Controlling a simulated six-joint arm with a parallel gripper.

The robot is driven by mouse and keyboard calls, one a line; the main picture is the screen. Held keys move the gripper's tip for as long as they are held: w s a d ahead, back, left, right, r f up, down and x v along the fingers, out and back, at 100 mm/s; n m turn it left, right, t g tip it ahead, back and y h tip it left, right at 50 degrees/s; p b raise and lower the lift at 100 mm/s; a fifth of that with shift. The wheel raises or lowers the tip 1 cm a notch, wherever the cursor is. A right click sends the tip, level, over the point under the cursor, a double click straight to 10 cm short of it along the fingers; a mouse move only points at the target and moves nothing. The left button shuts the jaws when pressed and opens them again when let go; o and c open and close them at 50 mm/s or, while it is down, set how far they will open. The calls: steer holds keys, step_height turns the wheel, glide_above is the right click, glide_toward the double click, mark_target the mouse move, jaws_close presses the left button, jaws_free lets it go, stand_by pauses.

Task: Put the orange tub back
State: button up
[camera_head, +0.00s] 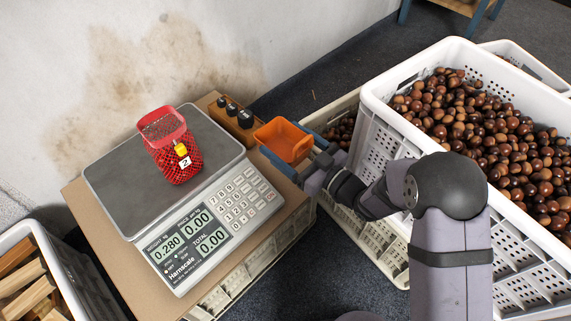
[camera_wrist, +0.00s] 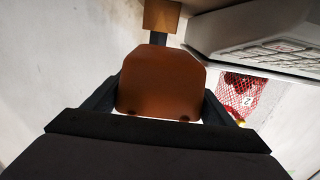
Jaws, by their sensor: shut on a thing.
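The orange tub (camera_head: 284,139) is held by my gripper (camera_head: 308,152) beside the right edge of the scale. It looks empty and slightly tilted. In the wrist view the tub (camera_wrist: 160,85) fills the space between the two dark fingers (camera_wrist: 162,100). I cannot tell whether the tub touches the board below it.
A scale (camera_head: 215,150) reads 0.280 and carries a red mesh bag (camera_head: 172,150) with a tag marked 2. A wooden block with dark weights (camera_head: 233,117) stands behind the tub. A white crate of chestnuts (camera_head: 385,135) is at right; a crate of wood (camera_head: 60,260) is at lower left.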

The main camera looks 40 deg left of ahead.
mark_target(287, 161)
steer(key=shift+f+b, duration=1.8)
steer(key=shift+f, duration=2)
steer(key=shift+f, duration=0.1)
steer(key=shift+f, duration=0.15)
steer(key=o, duration=1.2)
steer(key=shift+r, duration=0.2)
steer(key=shift+d, duration=0.25)
steer(key=shift+d+p, duration=2.05)
steer(key=shift+d, duration=3.75)
